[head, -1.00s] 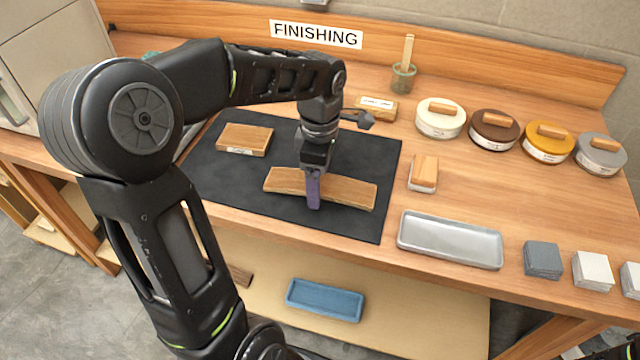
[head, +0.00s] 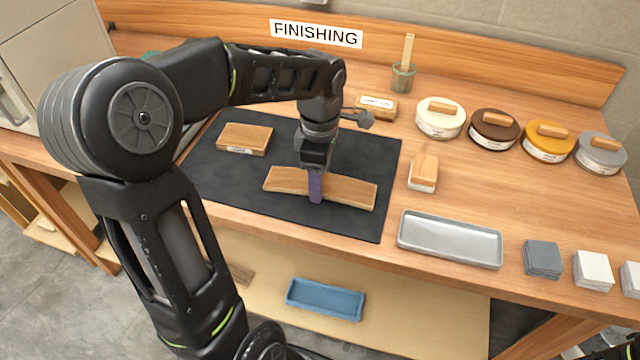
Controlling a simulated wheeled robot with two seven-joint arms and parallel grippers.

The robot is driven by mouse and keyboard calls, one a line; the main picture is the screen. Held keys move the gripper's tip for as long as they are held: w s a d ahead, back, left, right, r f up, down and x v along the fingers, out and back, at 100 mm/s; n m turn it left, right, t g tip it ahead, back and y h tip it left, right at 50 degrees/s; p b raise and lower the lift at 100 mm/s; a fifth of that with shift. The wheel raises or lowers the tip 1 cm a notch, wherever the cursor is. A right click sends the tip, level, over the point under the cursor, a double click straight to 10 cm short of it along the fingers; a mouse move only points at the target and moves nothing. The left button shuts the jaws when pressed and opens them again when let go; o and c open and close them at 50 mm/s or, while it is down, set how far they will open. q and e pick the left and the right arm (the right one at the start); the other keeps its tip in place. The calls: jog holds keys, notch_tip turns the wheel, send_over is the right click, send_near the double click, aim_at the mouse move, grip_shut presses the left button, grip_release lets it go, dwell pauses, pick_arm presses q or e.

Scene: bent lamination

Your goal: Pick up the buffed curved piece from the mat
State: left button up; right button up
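The curved wooden piece (head: 350,191) lies on the black mat (head: 225,183), long side running left to right. My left gripper (head: 315,196) comes down from above over its middle. A purple finger shows against the near side of the piece; the far finger is hidden behind the gripper and the wood. I cannot tell whether the fingers are closed on it. The piece appears to rest on the mat. My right gripper is not in view.
A wooden block (head: 244,138) with a label lies on the mat's left part. A grey tray (head: 450,240) and a wood-topped brush or block (head: 423,172) stand right of the mat. Several lidded tins, such as the white one (head: 441,119), line the back right. A blue tray (head: 325,299) sits on the lower shelf.

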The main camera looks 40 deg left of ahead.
pick_arm(q)
jog(key=c, duration=0.5)
notch_tip(320, 180, up, 10)
jog(key=shift+r, duration=0.1)
dwell(0.4)
dwell(0.5)
